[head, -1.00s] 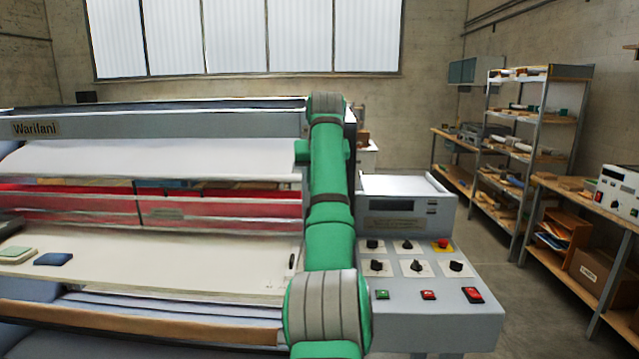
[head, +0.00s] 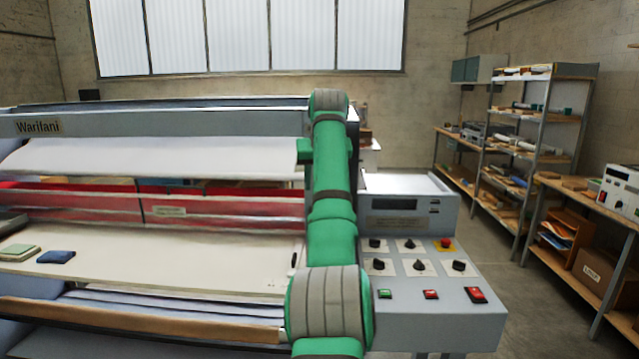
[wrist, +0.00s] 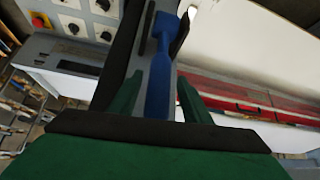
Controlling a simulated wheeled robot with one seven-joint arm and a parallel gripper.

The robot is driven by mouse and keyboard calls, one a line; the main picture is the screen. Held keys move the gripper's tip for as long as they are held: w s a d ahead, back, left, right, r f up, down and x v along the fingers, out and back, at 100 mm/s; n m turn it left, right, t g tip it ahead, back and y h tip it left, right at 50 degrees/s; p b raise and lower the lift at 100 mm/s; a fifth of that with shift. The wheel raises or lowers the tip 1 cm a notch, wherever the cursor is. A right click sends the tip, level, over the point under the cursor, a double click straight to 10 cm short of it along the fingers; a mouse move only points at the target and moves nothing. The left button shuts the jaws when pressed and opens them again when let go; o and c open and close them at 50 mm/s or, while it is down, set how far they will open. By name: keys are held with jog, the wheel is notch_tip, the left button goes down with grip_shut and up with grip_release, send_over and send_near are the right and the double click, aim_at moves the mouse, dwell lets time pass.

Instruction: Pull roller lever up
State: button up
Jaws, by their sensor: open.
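In the wrist view a blue lever (wrist: 158,80) runs lengthwise down the middle, with a wider head at its upper end. My gripper (wrist: 163,30) is open, with its fingers on either side of the lever. I cannot tell whether either finger touches it. In the head view my green arm stands in front of the right end of the roll laminator (head: 160,118). The gripper and the lever are hidden there.
The control panel (head: 430,290), with knobs and red and green buttons, is just right of my arm. A white sheet and red rollers (head: 230,203) lie to the left. Shelves (head: 535,130) and a bench stand at the right, beyond open floor.

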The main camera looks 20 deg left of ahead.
jog(key=v, duration=1)
jog(key=shift+s+r, duration=0.15)
jog(key=shift+d, duration=0.15)
